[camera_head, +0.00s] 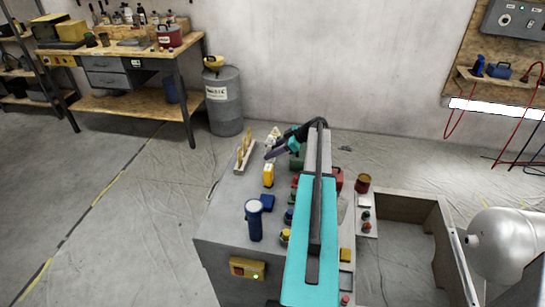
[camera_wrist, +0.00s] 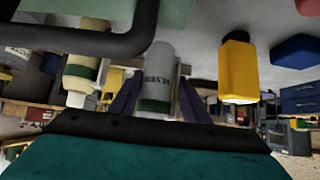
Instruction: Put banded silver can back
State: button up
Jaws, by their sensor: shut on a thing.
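The banded silver can (camera_wrist: 158,72), grey with a dark green band and dark lettering, stands between the two fingers of my gripper (camera_wrist: 157,98) in the wrist view, which looks upside down. The fingers are shut on it. In the head view my gripper (camera_head: 276,151) is over the far part of the grey bench top (camera_head: 226,210), beyond the yellow bottle (camera_head: 268,175). My arm hides part of that area, and I cannot make out the can clearly there.
A cream bottle with a green band (camera_wrist: 84,75) is close beside the can. The yellow bottle also shows in the wrist view (camera_wrist: 238,68). A blue box (camera_head: 267,202), a blue cylinder (camera_head: 254,221) and a wooden rack (camera_head: 244,157) stand on the bench. Several small items crowd beside my arm.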

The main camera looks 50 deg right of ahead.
jog(key=shift+f+p, duration=0.45)
jog(key=shift+f, duration=1.05)
jog(key=shift+f, duration=0.15)
jog(key=o, duration=0.7)
jog(key=b+v, duration=0.4)
jog(key=v, duration=0.8)
